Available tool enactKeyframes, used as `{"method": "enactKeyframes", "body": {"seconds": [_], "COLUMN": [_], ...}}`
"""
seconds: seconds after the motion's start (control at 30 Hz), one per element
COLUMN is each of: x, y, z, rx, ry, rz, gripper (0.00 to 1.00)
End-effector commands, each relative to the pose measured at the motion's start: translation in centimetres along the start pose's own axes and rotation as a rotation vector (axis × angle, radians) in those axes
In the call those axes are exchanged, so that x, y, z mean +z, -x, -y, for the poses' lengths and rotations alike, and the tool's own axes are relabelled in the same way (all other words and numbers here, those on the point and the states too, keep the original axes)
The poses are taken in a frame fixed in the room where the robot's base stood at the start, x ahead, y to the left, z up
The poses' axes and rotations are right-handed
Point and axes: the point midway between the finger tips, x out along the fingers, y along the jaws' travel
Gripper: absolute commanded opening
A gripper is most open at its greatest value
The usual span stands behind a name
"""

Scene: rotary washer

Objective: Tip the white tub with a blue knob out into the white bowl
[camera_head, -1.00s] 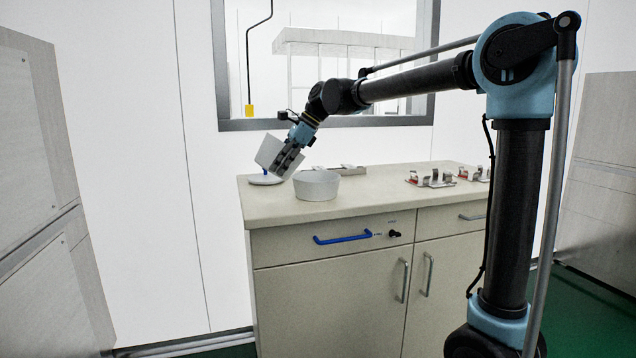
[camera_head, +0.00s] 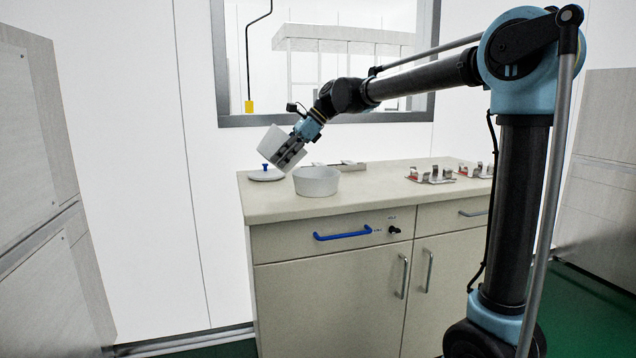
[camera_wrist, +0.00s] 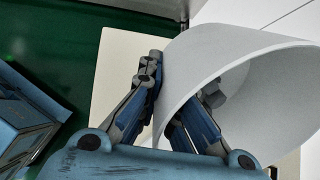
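My gripper (camera_head: 296,150) is shut on the wall of the white tub (camera_head: 272,141) and holds it tilted above the counter, just behind and left of the bowl. In the wrist view the tub (camera_wrist: 222,50) shows large, with one finger outside its wall and one inside its mouth. The white bowl (camera_head: 317,187) stands upright on the counter, below and right of the tub. A white lid with a blue knob (camera_head: 265,168) lies on the counter left of the bowl, apart from the tub.
The beige counter (camera_head: 380,187) stands against the wall under a window. Metal fixtures with red parts (camera_head: 432,176) stand at its right. A flat metal piece (camera_head: 345,165) lies behind the bowl. The counter front between bowl and fixtures is clear.

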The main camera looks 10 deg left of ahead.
Motion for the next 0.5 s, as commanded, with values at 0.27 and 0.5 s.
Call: {"method": "enactKeyframes", "body": {"seconds": [0.27, 0.5], "x": [0.12, 0.23], "y": [0.37, 0.67], "z": [0.06, 0.11], "rx": [0.000, -0.001], "ry": [-0.007, -0.010], "rz": [0.038, 0.071], "gripper": [0.00, 0.00]}}
